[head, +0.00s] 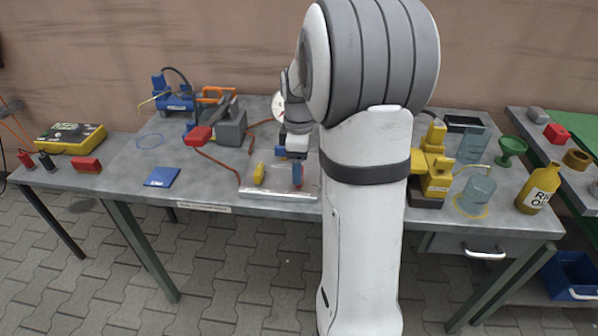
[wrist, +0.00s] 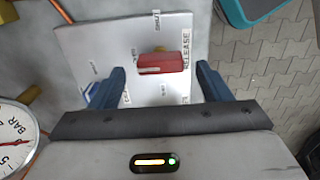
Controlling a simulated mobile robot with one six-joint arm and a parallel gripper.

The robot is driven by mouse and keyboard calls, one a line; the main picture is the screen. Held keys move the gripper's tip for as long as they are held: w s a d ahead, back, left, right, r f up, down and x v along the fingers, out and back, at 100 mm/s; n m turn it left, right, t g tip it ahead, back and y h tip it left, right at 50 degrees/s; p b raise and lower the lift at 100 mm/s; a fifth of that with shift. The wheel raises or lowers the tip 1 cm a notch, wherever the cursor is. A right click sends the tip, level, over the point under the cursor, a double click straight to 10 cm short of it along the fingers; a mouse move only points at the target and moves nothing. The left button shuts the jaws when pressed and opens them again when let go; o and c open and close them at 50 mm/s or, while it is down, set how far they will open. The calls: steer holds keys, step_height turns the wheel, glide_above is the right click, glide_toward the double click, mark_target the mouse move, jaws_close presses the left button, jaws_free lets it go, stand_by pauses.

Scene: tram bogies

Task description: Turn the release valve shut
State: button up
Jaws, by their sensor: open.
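The valve plate (wrist: 90,40) is pale with printed labels, among them RELEASE and SHUT. A red valve handle (wrist: 164,63) lies crosswise on it, its right end beside the RELEASE label; the SHUT label is above it in the wrist view. My gripper (wrist: 161,72) is open, with its two blue fingers to either side of the handle and a gap at each side. I cannot tell the height between fingertips and handle. In the head view my gripper (head: 297,160) is over the right part of the plate (head: 280,192), and my arm hides much behind it.
A dial gauge (wrist: 14,140) stands at the left in the wrist view. A yellow piece (head: 259,172) is on the plate's left. Yellow equipment (head: 432,180) stands right of my arm.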

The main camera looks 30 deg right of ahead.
steer(key=shift+f, duration=1.15)
steer(key=c, duration=1)
